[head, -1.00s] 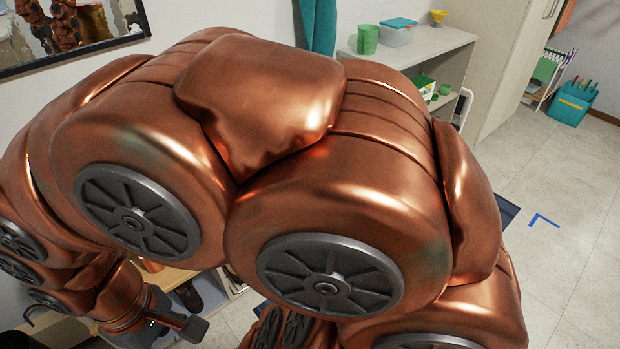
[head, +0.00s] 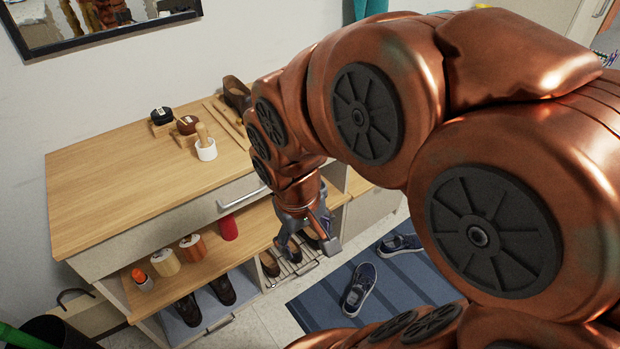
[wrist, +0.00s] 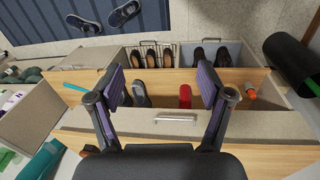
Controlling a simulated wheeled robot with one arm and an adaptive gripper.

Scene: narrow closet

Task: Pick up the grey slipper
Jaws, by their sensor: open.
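A grey slipper or shoe (wrist: 139,94) shows in the wrist view on the cabinet's wooden shelf, just inside the left finger. Part of it is hidden by that finger, and I cannot tell for sure that it is a slipper. In the head view this spot is mostly covered by my gripper (head: 308,240). My gripper is open and empty, pointing down in front of the cabinet's right part. In the wrist view its two fingers (wrist: 162,86) are spread wide, with the shelf beyond them.
A drawer handle (head: 241,197) juts out above. Brown shoes stand on a wire rack (head: 297,266) below. Blue sneakers (head: 358,289) lie on the striped mat (head: 415,277). Brushes and jars stand on the cabinet top (head: 110,190).

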